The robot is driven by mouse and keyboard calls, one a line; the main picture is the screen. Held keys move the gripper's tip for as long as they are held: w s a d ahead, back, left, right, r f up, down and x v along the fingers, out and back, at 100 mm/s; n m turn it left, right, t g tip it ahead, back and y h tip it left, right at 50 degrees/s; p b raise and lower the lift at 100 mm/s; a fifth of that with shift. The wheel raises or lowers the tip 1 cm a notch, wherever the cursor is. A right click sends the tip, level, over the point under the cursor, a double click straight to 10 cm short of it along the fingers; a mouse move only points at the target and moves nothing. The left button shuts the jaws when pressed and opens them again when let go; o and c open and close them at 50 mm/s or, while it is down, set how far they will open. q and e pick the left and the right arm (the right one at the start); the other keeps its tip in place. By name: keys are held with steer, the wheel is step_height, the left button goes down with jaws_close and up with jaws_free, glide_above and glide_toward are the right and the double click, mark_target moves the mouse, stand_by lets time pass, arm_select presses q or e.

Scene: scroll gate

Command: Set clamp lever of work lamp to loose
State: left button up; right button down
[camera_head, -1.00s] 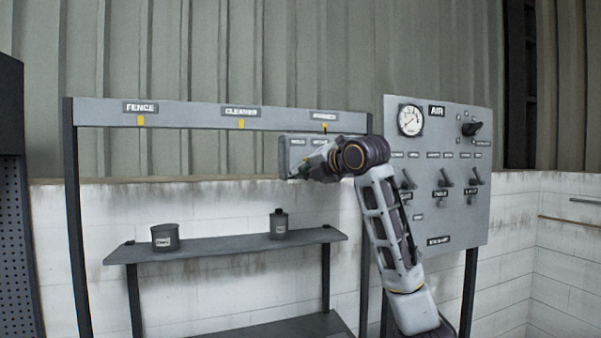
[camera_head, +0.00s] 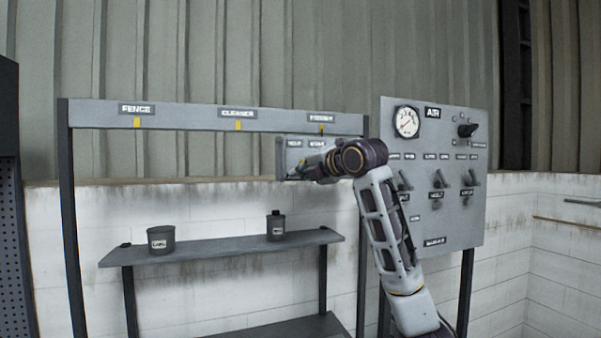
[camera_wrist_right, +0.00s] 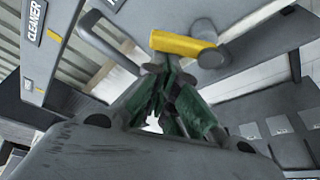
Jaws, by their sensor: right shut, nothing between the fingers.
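In the right wrist view, a yellow lever (camera_wrist_right: 184,45) on a grey round pivot (camera_wrist_right: 212,50) shows just beyond my right gripper (camera_wrist_right: 162,75); it looks like the clamp lever. The green fingers of that gripper are shut and empty, close below the lever; I cannot tell whether they touch it. In the head view my right gripper (camera_head: 304,172) is at the small labelled plate (camera_head: 293,150) under the rack's top rail. My forearm hides part of that plate, and the lever is not clear there. The lamp itself is not clearly seen. My left gripper is not in view.
The rack's top rail (camera_head: 187,115) carries labels and yellow tabs. Below it, a shelf (camera_head: 215,247) holds a can (camera_head: 161,240) and a small bottle (camera_head: 276,226). To the right stands the AIR panel (camera_head: 455,215) with a gauge (camera_head: 406,122) and several switches, close behind my arm.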

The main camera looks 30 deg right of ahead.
steer(key=shift+r+m, duration=0.2)
steer(key=shift+m, duration=0.1)
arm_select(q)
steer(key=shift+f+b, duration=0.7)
arm_select(e)
steer(key=d+r+m+t, duration=0.1)
steer(key=m, duration=0.2)
steer(key=d+m+t, duration=0.1)
steer(key=d+m, duration=0.1)
steer(key=m, duration=0.2)
steer(key=s+d+r+m+t, duration=0.1)
steer(key=m+t, duration=0.1)
steer(key=m, duration=0.2)
steer(key=shift+d+r, duration=0.15)
steer(key=shift+r, duration=0.2)
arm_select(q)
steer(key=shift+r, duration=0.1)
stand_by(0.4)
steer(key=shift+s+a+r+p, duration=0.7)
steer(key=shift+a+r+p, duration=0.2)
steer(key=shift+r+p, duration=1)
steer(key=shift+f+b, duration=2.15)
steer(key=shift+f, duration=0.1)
arm_select(e)
steer(key=s+a, duration=0.2)
steer(key=s, duration=0.7)
steer(key=shift+a+r, duration=0.2)
steer(key=shift+a, duration=0.15)
